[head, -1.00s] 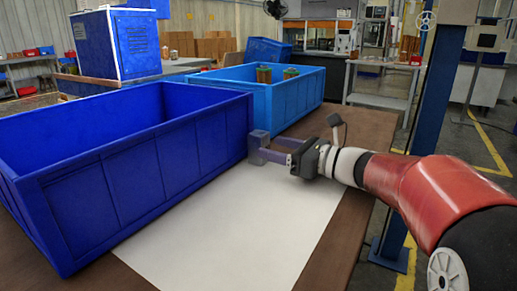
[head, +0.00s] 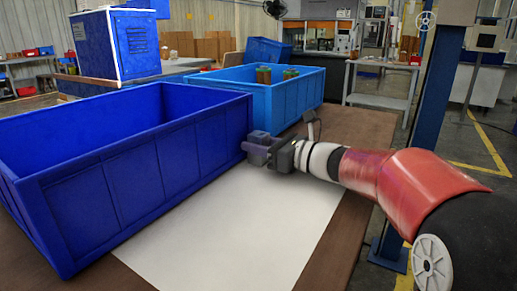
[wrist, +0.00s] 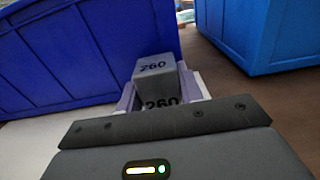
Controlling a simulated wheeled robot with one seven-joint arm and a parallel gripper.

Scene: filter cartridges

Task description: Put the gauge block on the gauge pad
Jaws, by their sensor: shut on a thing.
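The gauge block (head: 259,137) is a grey block beside the right end of the large blue crate. In the wrist view the block (wrist: 154,68) stands between my fingers, with "260" on its top and on the face toward me. My gripper (head: 257,151) is shut on the block, with pale violet fingers on either side of it. The fingers hide the block's lower part in the head view, and I cannot tell whether its base touches the table. I cannot pick out a gauge pad with certainty; a large white sheet (head: 235,225) lies on the table.
The large blue crate (head: 120,180) stands close left of my gripper. A lighter blue crate (head: 295,100) with green-topped items (head: 264,74) stands behind. The white sheet is bare in front, and brown tabletop (head: 365,125) is clear at the back right.

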